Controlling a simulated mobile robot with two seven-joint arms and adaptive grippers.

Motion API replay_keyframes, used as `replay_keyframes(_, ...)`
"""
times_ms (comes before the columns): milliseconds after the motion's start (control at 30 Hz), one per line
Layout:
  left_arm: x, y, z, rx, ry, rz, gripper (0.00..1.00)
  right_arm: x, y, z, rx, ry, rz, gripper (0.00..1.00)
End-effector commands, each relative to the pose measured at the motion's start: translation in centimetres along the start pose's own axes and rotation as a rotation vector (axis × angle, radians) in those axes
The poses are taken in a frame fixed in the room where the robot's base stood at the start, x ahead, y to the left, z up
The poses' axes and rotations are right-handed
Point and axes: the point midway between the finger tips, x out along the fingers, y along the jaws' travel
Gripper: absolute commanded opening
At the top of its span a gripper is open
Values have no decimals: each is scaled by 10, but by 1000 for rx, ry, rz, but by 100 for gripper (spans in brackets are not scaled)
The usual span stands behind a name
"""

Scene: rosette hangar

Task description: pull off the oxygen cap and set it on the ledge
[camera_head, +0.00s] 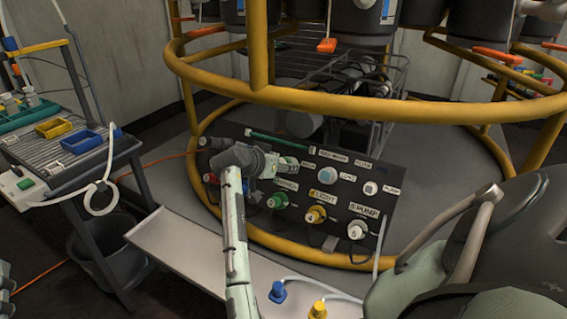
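The dark connector panel (385,222) stands tilted inside the yellow ring frame. It carries labels, a light blue round cap (327,175), and green (278,201), yellow (315,214) and white (356,230) connectors. I cannot read which label says oxygen. My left gripper (286,164) is at the panel's upper left, pointing right. The grey ledge (185,250) runs along the panel's front. My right arm fills the lower right; its gripper is not in view.
A blue plug (278,291) and a yellow plug (318,309) with white cables stand on the ledge's right part. The ledge's left part is bare. A yellow ring rail (330,103) crosses above the panel. A cart with bins (70,150) stands at left.

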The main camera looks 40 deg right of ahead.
Motion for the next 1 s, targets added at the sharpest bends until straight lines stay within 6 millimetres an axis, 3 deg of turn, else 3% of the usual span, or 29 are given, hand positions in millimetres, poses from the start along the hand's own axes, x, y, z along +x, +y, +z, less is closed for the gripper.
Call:
replay_keyframes(67, 0, 0, 0, 0, 0, 0, 40, 0, 0, 0, 0, 0, 0, 47)
replay_keyframes(433, 0, 0, 0, 0, 0, 0, 40, 0, 0, 0, 0, 0, 0, 1)
replay_keyframes(1000, 3, 0, -8, 0, 0, 0, 40, -15, -1, -1, -1, 0, -2, 0)
